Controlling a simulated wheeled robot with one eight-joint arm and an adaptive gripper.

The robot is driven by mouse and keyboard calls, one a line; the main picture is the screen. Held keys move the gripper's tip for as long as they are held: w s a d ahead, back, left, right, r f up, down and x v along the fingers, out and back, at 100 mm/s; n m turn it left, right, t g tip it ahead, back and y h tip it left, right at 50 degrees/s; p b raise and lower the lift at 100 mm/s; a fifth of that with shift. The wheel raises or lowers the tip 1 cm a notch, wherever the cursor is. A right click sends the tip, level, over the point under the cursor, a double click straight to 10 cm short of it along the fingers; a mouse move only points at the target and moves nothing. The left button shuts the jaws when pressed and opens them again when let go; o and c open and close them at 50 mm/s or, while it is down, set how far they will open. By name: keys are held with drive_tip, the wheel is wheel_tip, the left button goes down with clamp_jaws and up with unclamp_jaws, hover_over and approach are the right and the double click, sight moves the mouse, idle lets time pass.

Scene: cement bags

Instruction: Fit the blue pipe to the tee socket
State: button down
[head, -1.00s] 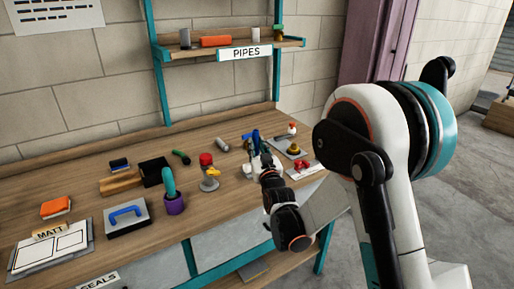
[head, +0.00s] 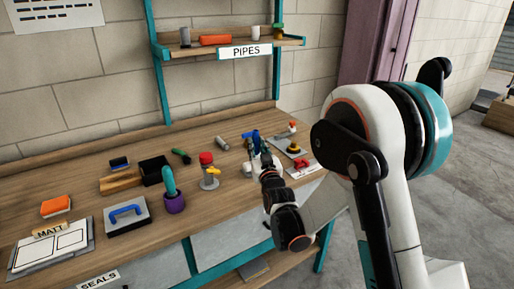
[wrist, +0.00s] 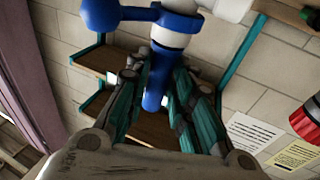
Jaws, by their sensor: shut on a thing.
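My gripper (head: 262,157) is at the right part of the workbench, beside an upright blue piece (head: 256,137). In the wrist view its teal fingers (wrist: 158,92) are closed around a slim blue pipe (wrist: 156,82). Directly above the fingers is a wider blue fitting (wrist: 178,22) with a white ring (wrist: 174,40). A blue arm of it extends left, and a white part (wrist: 232,8) is at its upper right. This looks like the tee. I cannot tell whether the pipe is seated in a socket or only lined up with it.
A grey plate with a yellow and black fitting (head: 293,149) and a red-handled item (head: 303,168) lie right of my gripper. The PIPES shelf (head: 228,48) is behind.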

drive_tip(key=shift+f, duration=0.2)
drive_tip(key=c, duration=1.3)
unclamp_jaws()
drive_tip(key=shift+s, duration=0.1)
drive_tip(key=shift+v, duration=2.95)
